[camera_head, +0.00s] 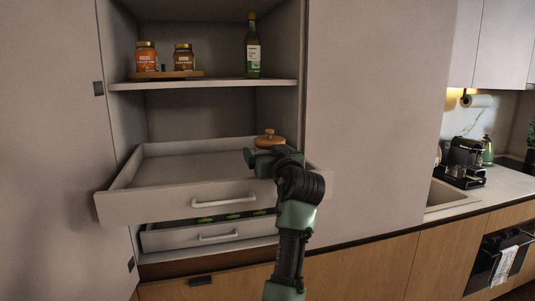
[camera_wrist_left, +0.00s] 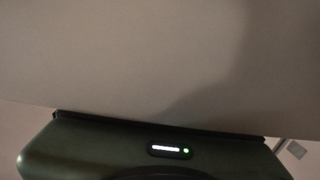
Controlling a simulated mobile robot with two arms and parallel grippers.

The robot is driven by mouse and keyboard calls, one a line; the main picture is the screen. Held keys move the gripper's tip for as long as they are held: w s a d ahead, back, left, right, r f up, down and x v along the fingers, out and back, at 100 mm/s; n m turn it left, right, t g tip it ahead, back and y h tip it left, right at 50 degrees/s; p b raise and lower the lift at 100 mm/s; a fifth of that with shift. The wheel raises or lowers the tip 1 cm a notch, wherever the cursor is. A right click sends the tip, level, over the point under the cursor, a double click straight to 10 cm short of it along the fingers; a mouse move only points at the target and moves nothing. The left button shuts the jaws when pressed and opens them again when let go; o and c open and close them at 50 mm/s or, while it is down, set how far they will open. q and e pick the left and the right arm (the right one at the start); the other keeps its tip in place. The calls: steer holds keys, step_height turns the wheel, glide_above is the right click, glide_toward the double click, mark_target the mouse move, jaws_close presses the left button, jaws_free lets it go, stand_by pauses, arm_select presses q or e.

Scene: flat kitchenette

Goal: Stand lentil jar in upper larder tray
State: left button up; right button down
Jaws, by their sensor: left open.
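The upper larder tray (camera_head: 165,170) is a pale pulled-out drawer with a handle on its front. A round wooden lid with a knob (camera_head: 268,138) shows at the tray's back right, just behind my left gripper. The body under the lid is hidden, so I cannot tell whether it is the lentil jar. My left gripper (camera_head: 257,161) is open over the right part of the tray. In the left wrist view a plain pale surface fills the picture beyond the dark green gripper body, and no jar shows. My right gripper is not in view.
A shelf (camera_head: 210,84) above holds two jars (camera_head: 147,57) (camera_head: 184,58) on a wooden board and a green bottle (camera_head: 253,50). A lower tray (camera_head: 165,240) is also pulled out, with dark green packets inside. The left of the upper tray is empty. A counter (camera_head: 500,180) stands at right.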

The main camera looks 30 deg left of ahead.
arm_select(q)
steer(key=b+v, duration=0.4)
steer(key=v, duration=0.7)
steer(key=shift+s+d, duration=0.25)
steer(key=shift+d, duration=0.1)
steer(key=shift+f, duration=0.15)
